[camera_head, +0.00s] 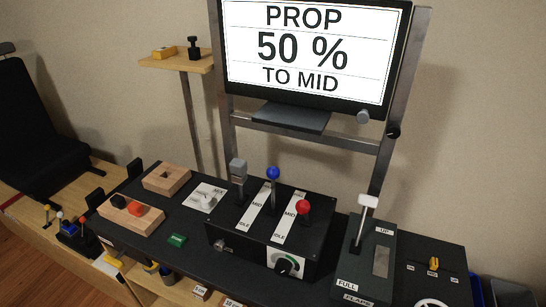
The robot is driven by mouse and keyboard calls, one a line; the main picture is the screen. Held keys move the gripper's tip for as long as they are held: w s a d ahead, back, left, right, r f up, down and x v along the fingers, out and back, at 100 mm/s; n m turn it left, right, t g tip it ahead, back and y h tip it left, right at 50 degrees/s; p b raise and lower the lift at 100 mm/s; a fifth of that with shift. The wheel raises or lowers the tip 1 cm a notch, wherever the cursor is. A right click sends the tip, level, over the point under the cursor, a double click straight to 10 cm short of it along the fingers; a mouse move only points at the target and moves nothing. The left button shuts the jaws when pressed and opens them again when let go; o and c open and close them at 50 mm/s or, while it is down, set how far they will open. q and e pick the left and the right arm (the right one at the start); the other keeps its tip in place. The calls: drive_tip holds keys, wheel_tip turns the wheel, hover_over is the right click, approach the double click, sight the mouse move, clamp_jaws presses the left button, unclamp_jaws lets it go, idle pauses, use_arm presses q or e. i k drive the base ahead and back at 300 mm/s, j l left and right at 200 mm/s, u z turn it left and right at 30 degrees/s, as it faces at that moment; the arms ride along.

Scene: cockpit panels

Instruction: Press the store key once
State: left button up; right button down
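No key with a readable "store" label shows in the head view. A small green key-like piece (177,240) with markings too small to read sits on the dark panel top (165,262), left of the lever box. I cannot tell whether it is the store key. The screen (303,48) above the panel reads "PROP 50 % TO MID". Neither of my grippers is in view.
The lever box (225,240) has grey, blue (273,173) and red (303,207) handles. A flaps lever (368,202) stands right of it. Wooden blocks (167,178) and a white switch plate (208,197) lie at left. A seat (35,130) stands far left.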

sight(179, 241)
drive_tip(key=k+j+z, duration=0.1)
drive_tip(key=k+j, duration=0.3)
drive_tip(key=j, duration=0.2)
drive_tip(key=k+l+u, duration=0.2)
drive_tip(key=l, duration=0.3)
drive_tip(key=k+l+u, duration=0.15)
drive_tip(key=k+l, duration=0.25)
